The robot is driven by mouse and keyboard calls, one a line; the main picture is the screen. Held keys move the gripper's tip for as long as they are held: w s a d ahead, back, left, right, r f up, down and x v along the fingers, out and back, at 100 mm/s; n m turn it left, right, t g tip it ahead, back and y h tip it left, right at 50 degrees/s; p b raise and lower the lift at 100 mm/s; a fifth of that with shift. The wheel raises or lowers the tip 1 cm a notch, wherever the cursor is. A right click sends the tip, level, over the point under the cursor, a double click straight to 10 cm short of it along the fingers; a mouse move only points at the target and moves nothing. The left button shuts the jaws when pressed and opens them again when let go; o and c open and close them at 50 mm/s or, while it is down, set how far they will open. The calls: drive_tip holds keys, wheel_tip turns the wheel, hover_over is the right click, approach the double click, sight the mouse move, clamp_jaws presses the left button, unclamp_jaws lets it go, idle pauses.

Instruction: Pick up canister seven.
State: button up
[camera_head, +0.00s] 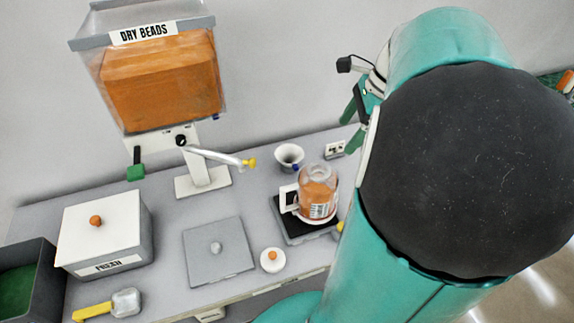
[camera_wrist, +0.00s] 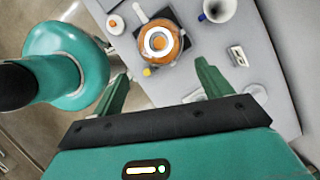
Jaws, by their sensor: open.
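A clear canister (camera_head: 317,190) holding orange beads stands on a black scale (camera_head: 296,230) in the head view. It has a white handle on its left and a printed label whose number I cannot read. In the wrist view the canister (camera_wrist: 160,43) is seen from above, with a white ring at its top. My gripper (camera_wrist: 163,70) is open and empty, its two green fingers apart. The canister lies beyond the fingertips, roughly centred between them.
The dry beads dispenser (camera_head: 157,75), a lidded box (camera_head: 103,235), a grey plate (camera_head: 218,252), a round lid (camera_head: 272,260) and a scoop (camera_head: 110,305) are to the left.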

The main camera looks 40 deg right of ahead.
approach(316, 175)
drive_tip(key=shift+w+f, duration=0.15)
drive_tip(key=shift+f, duration=0.75)
drive_tip(key=x, duration=0.5)
drive_tip(key=shift+w+a, duration=0.1)
drive_tip(key=shift+a, duration=0.2)
drive_tip(key=c, duration=1.6)
drive_tip(key=shift+r, duration=0.2)
